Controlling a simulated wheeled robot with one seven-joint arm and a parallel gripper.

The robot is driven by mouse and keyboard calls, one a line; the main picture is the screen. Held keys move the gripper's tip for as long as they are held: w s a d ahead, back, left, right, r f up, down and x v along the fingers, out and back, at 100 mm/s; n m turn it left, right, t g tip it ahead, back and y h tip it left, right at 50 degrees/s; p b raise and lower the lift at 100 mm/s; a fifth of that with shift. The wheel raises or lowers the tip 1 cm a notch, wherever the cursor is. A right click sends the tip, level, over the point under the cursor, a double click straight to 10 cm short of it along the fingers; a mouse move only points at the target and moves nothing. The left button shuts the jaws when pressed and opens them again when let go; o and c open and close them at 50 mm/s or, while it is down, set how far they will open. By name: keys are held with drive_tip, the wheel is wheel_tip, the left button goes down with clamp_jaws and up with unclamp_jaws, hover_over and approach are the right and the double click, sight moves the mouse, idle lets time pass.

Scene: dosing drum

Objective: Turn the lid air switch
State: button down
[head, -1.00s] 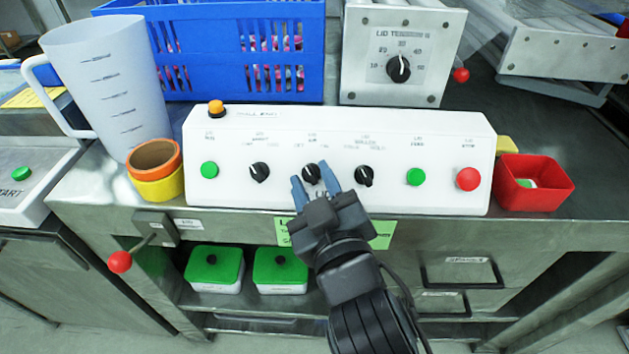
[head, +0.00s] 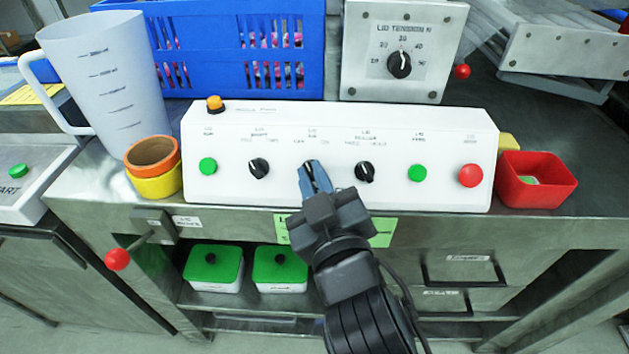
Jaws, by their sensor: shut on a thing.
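The lid air switch (head: 308,166) is the middle black rotary knob on the white control panel (head: 230,186). Its label reads faintly "LID AIR" above it. My gripper (head: 316,178) reaches the panel from below with its blue fingers close together, shut on the knob. The fingers cover most of the knob, so its pointing direction is hard to see. A black knob (head: 259,168) stands to its left and another black knob (head: 365,172) to its right.
On the panel are a green button (head: 208,166), a second green button (head: 417,173) and a red button (head: 470,175). An orange button (head: 214,104) sits on top. A red bin (head: 537,181) stands right; stacked orange and yellow cups (head: 155,184) and a jug (head: 105,85) stand left.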

drive_tip(key=shift+f+b, duration=0.3)
drive_tip(key=shift+b, duration=0.2)
drive_tip(key=shift+a+r+m+h+b, duration=0.1)
drive_tip(key=shift+a+m+h+b, duration=0.1)
drive_tip(key=shift+m+h+b, duration=2.05)
drive_tip(key=shift+a+r+m+h+b, duration=0.15)
drive_tip(key=shift+m+h+b, duration=1.2)
drive_tip(key=shift+m+b, duration=1.65)
drive_tip(key=shift+a+f+m+h+b, duration=0.1)
drive_tip(key=shift+a+m+h+b, duration=0.15)
drive_tip(key=shift+m+h+b, duration=1.95)
drive_tip(key=shift+r+m+g+y, duration=0.1)
drive_tip(key=shift+m+g+y, duration=0.2)
drive_tip(key=shift+m, duration=0.65)
drive_tip(key=c, duration=1.2)
unclamp_jaws()
